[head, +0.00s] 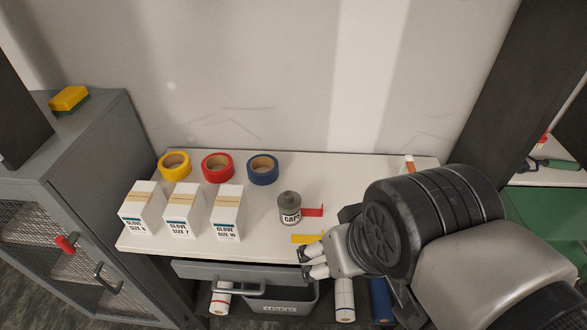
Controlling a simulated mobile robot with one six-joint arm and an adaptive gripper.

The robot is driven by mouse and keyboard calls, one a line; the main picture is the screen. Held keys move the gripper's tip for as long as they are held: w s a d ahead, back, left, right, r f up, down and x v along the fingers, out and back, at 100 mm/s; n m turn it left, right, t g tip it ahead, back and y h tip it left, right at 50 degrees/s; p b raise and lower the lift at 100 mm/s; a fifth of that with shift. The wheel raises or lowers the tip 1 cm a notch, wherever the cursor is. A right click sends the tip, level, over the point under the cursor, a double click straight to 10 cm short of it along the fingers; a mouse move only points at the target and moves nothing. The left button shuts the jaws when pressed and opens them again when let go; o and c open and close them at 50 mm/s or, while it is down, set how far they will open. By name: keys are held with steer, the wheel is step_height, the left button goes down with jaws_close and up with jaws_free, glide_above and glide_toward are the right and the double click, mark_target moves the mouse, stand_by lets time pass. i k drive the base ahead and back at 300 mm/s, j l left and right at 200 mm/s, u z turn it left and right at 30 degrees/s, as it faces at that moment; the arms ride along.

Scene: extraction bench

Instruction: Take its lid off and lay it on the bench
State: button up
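A small grey jar (290,213) with a white label that seems to read "CAPS" stands upright on the white bench (262,216), right of the boxes. Its grey lid (289,197), with a raised knob, sits on top. My gripper (305,264) is at the bench's front edge, in front of and a little right of the jar, apart from it. Its two fingertips point left with a gap between them, and nothing shows in the gap. My arm covers the right front of the bench.
Three glove boxes (184,213) stand left of the jar, with yellow, red (217,167) and blue tape rolls behind. A drawer (230,272) is below. Bench behind the jar is clear.

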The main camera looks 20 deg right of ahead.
mark_target(289, 201)
steer(key=i+u, duration=0.15)
steer(key=u, duration=0.2)
steer(key=i+u, duration=0.15)
steer(key=u, duration=0.2)
steer(key=i+l+u, duration=0.1)
steer(key=u, duration=0.25)
